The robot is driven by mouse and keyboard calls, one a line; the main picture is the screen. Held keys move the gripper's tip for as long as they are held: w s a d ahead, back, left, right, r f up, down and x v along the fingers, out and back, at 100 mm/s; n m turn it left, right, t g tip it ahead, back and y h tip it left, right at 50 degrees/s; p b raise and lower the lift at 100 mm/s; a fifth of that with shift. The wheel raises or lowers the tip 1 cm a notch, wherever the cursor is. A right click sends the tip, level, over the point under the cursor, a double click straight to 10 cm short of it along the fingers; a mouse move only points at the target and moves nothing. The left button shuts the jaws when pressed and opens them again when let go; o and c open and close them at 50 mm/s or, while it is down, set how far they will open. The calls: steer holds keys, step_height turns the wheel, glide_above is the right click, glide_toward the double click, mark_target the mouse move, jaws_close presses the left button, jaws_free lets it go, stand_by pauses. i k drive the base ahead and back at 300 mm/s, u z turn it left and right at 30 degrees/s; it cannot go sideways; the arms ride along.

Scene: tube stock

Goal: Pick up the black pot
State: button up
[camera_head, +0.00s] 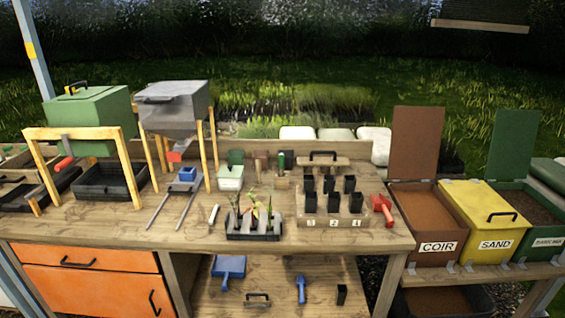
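Several small square black pots (331,204) stand upright in a wooden rack (322,222) at the middle right of the bench top. The rack's front carries number labels. A single black pot-like piece (341,294) stands apart on the lower shelf under the bench, at its right; it is small and dark, so I cannot tell its shape well. My gripper is not in view.
A dark tray of seedlings (254,236) sits left of the rack, and a red scoop (382,209) right of it. The lower shelf (272,277) also holds a blue dustpan (228,269) and a blue tool (301,288). Coir (437,247) and sand (484,222) bins stand right.

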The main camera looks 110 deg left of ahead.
mark_target(288, 154)
steer(key=u, duration=3.7)
steer(key=i, duration=1)
